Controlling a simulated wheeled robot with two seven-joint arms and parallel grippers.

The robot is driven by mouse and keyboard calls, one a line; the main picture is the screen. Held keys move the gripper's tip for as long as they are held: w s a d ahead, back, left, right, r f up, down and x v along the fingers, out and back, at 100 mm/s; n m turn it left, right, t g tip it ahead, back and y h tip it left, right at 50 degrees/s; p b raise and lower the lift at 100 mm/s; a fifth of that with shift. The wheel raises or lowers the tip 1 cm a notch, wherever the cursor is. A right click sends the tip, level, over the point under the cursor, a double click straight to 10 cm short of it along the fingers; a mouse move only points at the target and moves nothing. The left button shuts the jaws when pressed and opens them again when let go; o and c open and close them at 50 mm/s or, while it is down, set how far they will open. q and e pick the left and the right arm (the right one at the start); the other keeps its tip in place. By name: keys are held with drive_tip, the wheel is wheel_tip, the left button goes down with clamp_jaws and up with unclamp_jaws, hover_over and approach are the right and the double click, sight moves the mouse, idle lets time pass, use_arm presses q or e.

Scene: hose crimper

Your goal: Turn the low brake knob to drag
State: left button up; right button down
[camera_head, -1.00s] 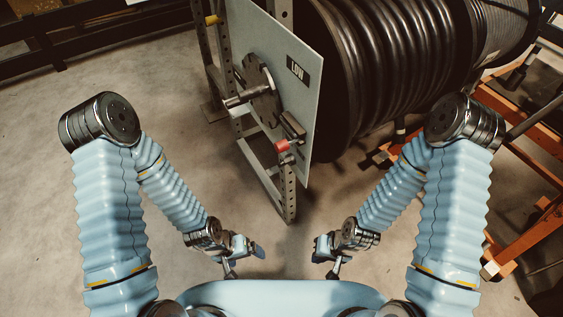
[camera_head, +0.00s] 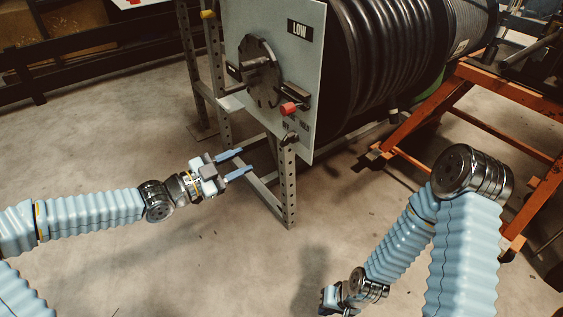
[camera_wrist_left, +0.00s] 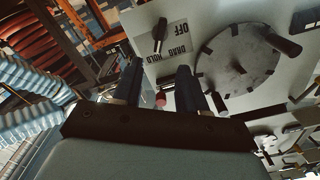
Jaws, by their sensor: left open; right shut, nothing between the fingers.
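The grey panel marked LOW (camera_head: 265,22) stands in a perforated metal frame. Its small black brake knob (camera_head: 290,138) is low on the panel, below the red-tipped lever (camera_head: 288,108). In the left wrist view the brake knob (camera_wrist_left: 160,31) is beside an upside-down label (camera_wrist_left: 178,42) reading OFF, DRAG and HOLD. Which mark it points at is hard to tell. My left gripper (camera_head: 244,161) is open and empty, left of the knob and apart from it. Its two fingers also show in the left wrist view (camera_wrist_left: 159,76). My right gripper (camera_head: 332,298) is shut and empty near the bottom edge, fingertips unclear.
A dark round plate with a handle (camera_head: 262,75) is on the panel above the lever. A large black hose reel (camera_head: 385,60) is behind the panel. An orange stand (camera_head: 430,105) is at the right. The floor in front is clear.

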sight(284, 141)
use_arm(q)
drive_tip(key=b+x, duration=0.2)
drive_tip(key=x, duration=1.1)
drive_tip(key=shift+w+d, duration=0.2)
drive_tip(key=shift+d, duration=0.05)
drive_tip(key=c, duration=0.7)
